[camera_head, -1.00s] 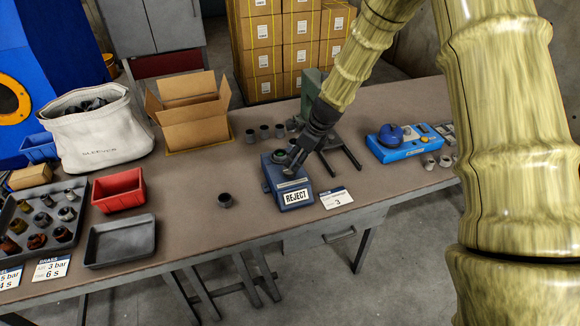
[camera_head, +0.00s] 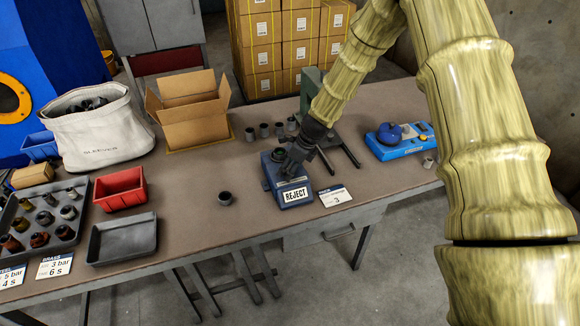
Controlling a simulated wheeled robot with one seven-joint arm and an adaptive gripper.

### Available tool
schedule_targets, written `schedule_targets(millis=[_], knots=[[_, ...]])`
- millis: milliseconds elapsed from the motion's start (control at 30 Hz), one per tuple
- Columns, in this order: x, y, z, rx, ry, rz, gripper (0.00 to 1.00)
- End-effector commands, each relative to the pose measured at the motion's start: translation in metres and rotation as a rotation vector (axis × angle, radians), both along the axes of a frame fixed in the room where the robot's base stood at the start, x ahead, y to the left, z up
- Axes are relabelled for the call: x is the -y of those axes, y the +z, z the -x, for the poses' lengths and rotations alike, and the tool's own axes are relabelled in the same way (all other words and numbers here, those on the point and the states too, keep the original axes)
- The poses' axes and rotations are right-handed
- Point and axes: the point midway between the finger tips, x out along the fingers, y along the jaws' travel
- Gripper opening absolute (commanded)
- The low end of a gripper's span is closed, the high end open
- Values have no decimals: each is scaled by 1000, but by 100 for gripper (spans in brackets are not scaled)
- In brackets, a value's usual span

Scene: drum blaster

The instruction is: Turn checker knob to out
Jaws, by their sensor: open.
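The checker is a small dark blue box (camera_head: 291,196) on the workbench, with a white REJECT label on its front face. My gripper (camera_head: 291,171) points down at the top of the box, over the place where the knob sits. The jaws are open. The knob is mostly hidden behind the gripper, so its setting cannot be read. I cannot tell whether the fingers touch it.
A card marked 3 (camera_head: 335,195) lies right of the checker. A dark ring (camera_head: 225,198) stands to its left, several more behind. A blue device (camera_head: 399,143) is at right; a red bin (camera_head: 119,190), grey tray (camera_head: 122,239) and open carton (camera_head: 190,112) are left.

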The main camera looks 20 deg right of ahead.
Motion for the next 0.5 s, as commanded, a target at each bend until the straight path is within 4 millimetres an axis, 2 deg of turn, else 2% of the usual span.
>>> schedule_targets(millis=[33, 267, 500], knots=[[0, 0, 0, 0, 0, 0, 57], [0, 0, 0, 0, 0, 0, 16], [0, 0, 0, 0, 11, 0, 16]])
